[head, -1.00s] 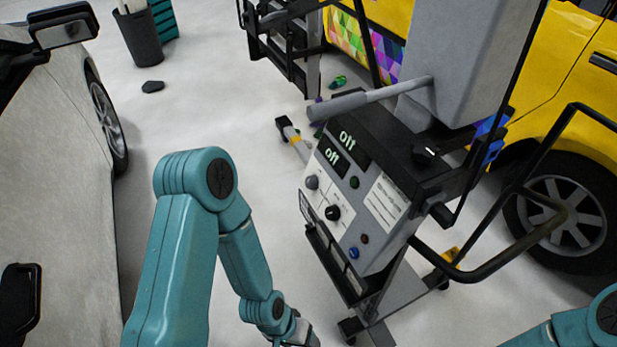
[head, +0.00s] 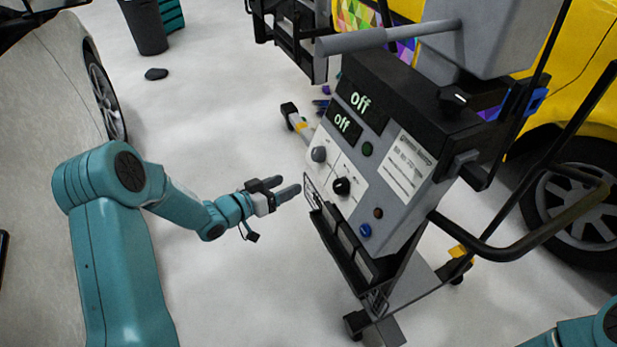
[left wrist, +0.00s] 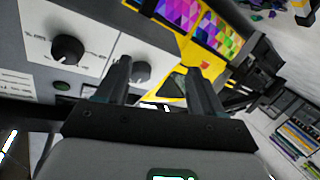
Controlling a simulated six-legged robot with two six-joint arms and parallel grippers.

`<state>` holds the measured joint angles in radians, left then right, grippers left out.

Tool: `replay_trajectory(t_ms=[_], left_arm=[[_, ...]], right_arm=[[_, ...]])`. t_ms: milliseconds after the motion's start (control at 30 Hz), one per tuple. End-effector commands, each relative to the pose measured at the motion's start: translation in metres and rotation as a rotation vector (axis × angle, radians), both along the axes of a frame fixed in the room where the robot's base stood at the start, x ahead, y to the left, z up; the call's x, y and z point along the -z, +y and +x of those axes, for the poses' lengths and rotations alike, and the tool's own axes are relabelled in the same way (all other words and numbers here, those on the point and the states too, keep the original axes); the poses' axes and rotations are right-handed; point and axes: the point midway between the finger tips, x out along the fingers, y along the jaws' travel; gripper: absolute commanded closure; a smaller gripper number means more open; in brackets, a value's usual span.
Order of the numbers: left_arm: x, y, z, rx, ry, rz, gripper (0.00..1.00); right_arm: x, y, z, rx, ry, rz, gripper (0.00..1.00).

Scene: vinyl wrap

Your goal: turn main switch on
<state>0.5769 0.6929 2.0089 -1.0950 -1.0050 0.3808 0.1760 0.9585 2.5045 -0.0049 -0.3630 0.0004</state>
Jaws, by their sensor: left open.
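The control panel (head: 375,185) is on a wheeled machine, with two displays reading "off" (head: 360,99). It carries a grey knob (head: 319,154), a black knob (head: 342,186), a green button (head: 367,149), a small reddish button (head: 378,213) and a blue button (head: 365,230). A black rotary switch (head: 454,99) sits higher up at the right. I cannot tell which is the main switch. My left gripper (head: 288,187) is open and empty, left of the panel. In the left wrist view, the grey knob (left wrist: 141,71) shows between its fingers, and the black knob (left wrist: 68,48) lies left. My right gripper is out of view.
A grey bar (head: 390,37) sticks out above the panel. A black tube handle (head: 520,245) curves out at the right by a yellow car (head: 590,50). A pale car (head: 45,110) stands at the left. The floor (head: 240,120) between is mostly clear.

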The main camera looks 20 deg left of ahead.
Motion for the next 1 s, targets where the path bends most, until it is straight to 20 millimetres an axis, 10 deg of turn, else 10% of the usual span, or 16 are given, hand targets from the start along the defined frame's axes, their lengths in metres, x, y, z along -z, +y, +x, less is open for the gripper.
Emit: replay_trajectory(t_ms=[100,367,1000], left_arm=[[-0.020,0.047,-0.009,0.123,-0.220,0.075,0.32],[-0.045,0.071,-0.039,0.304,-0.329,0.154,0.32],[-0.045,-0.016,0.059,0.313,-0.329,0.153,0.32]], right_arm=[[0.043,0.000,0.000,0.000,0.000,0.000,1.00],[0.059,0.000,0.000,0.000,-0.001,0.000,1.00],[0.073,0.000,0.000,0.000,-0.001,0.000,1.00]])
